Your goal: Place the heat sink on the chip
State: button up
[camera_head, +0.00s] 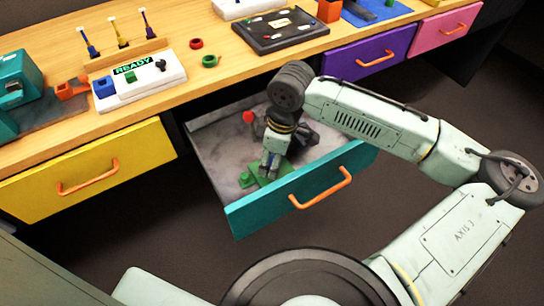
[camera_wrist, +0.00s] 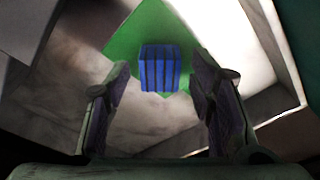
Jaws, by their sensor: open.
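A blue finned block, which looks like the heat sink (camera_wrist: 160,67), sits over a green board (camera_wrist: 125,38) in the wrist view. The green board also shows in the head view (camera_head: 284,184), inside the open teal drawer (camera_head: 265,207). My gripper (camera_wrist: 160,84) points down into the drawer, its fingers open on either side of the block in the picture, with a gap at each side. In the head view my gripper (camera_head: 269,166) is just above the board and largely covers the block. I cannot make out the chip; whether it lies under the block is hidden.
The drawer's walls and teal front surround the gripper closely. A red piece (camera_head: 249,117) is near the drawer's back left. A closed yellow drawer (camera_head: 85,170) is to the left. The wooden worktop (camera_head: 225,85) above holds a READY panel (camera_head: 140,80) and a dark trackball panel (camera_head: 280,32).

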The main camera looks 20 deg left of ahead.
notch_tip(320, 180, up, 12)
jog(key=d, duration=0.2)
dwell(0.4)
jog(key=shift+w+a, duration=0.1)
dwell(0.9)
